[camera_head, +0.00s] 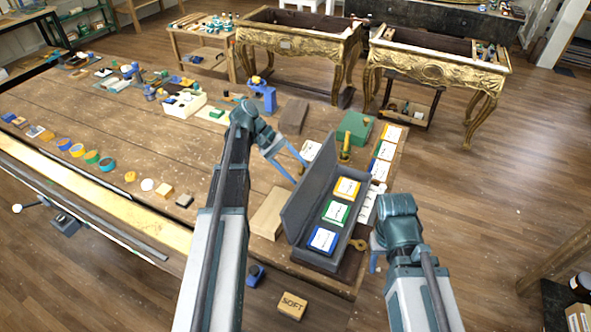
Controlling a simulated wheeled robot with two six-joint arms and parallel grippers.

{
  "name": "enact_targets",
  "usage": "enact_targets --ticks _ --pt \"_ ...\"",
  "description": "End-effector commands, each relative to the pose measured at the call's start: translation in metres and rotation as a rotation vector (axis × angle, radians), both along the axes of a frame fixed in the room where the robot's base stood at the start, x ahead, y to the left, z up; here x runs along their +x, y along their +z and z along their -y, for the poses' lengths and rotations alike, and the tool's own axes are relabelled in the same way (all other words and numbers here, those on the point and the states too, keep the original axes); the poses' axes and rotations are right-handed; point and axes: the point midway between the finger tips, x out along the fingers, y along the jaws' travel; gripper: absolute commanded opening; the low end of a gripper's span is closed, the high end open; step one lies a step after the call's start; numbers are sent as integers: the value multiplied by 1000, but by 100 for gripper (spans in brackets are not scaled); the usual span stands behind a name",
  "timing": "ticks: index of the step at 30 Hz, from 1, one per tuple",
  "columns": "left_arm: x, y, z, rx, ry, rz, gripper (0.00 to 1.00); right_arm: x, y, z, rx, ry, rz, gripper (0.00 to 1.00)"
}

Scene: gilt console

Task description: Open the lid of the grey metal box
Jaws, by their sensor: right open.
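The grey metal box (327,262) sits near the right end of the wooden workbench. Its lid (311,187) stands raised along the box's left side, and the inside is exposed. Inside lie cards with yellow (346,188), green (336,212) and blue (322,239) borders. My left gripper (299,172) is at the far end of the lid, fingers spread and empty; whether it touches the lid I cannot tell. My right gripper (376,262) is just right of the box, pointing down, open and largely hidden by its own wrist.
A green box (355,128) and several cards (381,170) lie beyond and right of the box. A tan block (269,214) is left of the lid. A key-like brass piece (358,244) lies by the box. A block marked SOFT (292,305) is in front.

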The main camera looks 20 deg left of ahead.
Motion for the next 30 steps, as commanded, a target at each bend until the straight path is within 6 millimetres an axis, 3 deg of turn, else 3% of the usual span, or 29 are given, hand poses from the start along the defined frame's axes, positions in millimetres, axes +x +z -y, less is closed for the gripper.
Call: enact_targets --ticks 11,24,30 --pt "0 8 1 -14 -11 1 67 0 6 0 0 -1 0 50" --pt "8 67 -67 -8 -3 -1 67 0 66 0 2 -10 0 50" --pt "10 85 -90 -6 -3 0 67 0 84 0 1 -8 -2 50"
